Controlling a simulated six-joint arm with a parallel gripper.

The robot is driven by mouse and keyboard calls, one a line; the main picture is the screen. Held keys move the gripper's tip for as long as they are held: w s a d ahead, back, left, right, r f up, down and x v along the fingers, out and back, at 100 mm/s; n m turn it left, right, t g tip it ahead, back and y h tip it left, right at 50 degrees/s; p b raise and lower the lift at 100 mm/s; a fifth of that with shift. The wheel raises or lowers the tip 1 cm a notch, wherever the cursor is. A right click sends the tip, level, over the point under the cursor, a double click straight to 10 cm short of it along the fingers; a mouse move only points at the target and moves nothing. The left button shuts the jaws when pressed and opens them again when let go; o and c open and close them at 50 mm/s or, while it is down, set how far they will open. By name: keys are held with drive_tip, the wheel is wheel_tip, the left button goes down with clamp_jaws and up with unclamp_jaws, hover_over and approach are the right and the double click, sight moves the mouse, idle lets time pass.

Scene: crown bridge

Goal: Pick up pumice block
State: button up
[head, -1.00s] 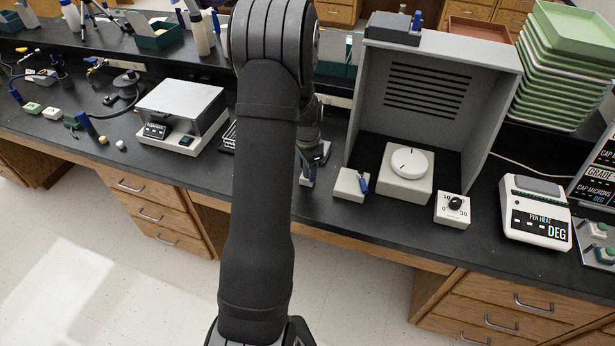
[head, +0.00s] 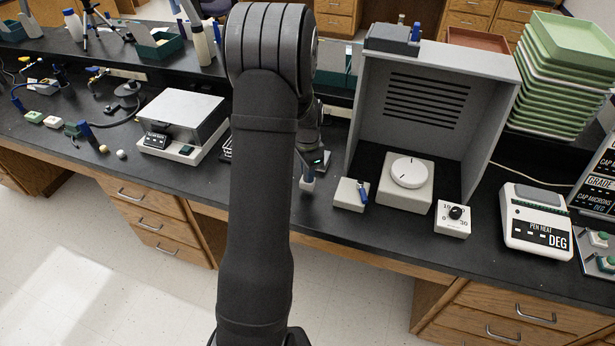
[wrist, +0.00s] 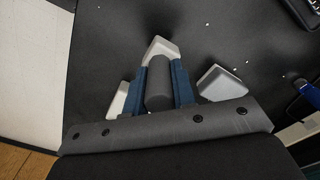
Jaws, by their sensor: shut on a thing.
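My gripper (wrist: 163,85) shows in the wrist view with two blue fingers. They are shut on a pale grey-white piece, the pumice block (wrist: 160,47), whose pointed end shows past the fingertips. A dark grey rounded part lies between the fingers and hides the rest of the block. In the head view my gripper (head: 307,183) is mostly behind my own arm, over the black bench left of the white block with the blue clip. The held piece is too small there to tell its shape.
Another pale block (wrist: 222,83) lies right of the fingers. A grey hood (head: 425,100) holds a round white dial unit (head: 408,173). A white block with a blue clip (head: 350,194) and a small knob box (head: 453,218) stand nearby. A metal-topped box (head: 180,120) stands left.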

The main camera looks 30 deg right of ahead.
drive_tip(key=s+d+r, duration=0.5)
drive_tip(key=s+r, duration=0.3)
drive_tip(key=s, duration=0.2)
wheel_tip(320, 180, up, 6)
hover_over(410, 170)
drive_tip(key=shift+d+f, duration=0.1)
drive_tip(key=shift+f, duration=2.75)
drive_tip(key=shift+f, duration=0.6)
drive_tip(key=shift+r, duration=0.1)
wheel_tip(410, 170, up, 7)
drive_tip(key=shift+w, duration=0.1)
